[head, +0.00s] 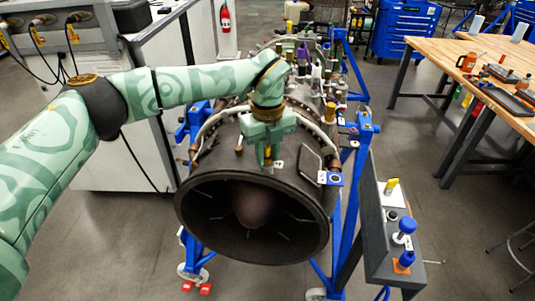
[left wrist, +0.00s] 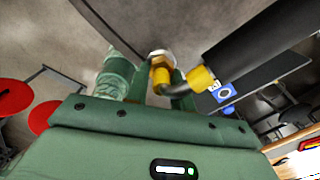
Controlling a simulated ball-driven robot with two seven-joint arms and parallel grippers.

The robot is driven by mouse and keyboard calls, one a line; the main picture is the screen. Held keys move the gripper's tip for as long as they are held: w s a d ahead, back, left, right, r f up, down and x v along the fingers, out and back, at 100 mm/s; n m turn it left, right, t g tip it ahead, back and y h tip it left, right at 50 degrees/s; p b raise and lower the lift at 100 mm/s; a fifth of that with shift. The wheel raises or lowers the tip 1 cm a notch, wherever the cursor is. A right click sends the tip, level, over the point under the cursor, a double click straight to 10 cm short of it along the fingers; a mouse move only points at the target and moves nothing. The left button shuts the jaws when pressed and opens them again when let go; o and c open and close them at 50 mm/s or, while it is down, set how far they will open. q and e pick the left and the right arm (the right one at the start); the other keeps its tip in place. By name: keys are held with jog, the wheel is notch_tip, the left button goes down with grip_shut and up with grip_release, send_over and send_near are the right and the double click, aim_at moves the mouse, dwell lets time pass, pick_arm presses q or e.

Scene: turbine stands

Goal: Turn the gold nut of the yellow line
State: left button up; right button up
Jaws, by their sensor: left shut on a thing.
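My left gripper (head: 267,156) reaches down onto the top front of the dark turbine (head: 235,165). In the left wrist view, its two green fingers (left wrist: 161,84) stand on either side of a gold nut (left wrist: 158,57) and a yellow fitting just below it, and they are shut on the nut. The yellow line (left wrist: 201,79) runs right from there as a bent metal tube with a yellow collar, then a thick black hose (left wrist: 262,45). The fingers partly hide the nut's sides. In the head view the nut is too small to tell apart. My right gripper is in neither view.
The turbine rests in a blue stand (head: 348,195). A grey panel with blue and yellow knobs (head: 400,235) stands at its right. A wooden workbench (head: 475,65) with tools is farther right, and a grey cabinet (head: 125,150) is behind my left arm.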

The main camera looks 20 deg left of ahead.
pick_arm(q)
jog(key=shift+r, duration=0.1)
dwell(0.4)
jog(key=o, duration=1)
notch_tip(320, 180, up, 16)
jog(key=b, duration=0.1)
jog(key=shift+b, duration=0.4)
jog(key=shift+r, duration=0.1)
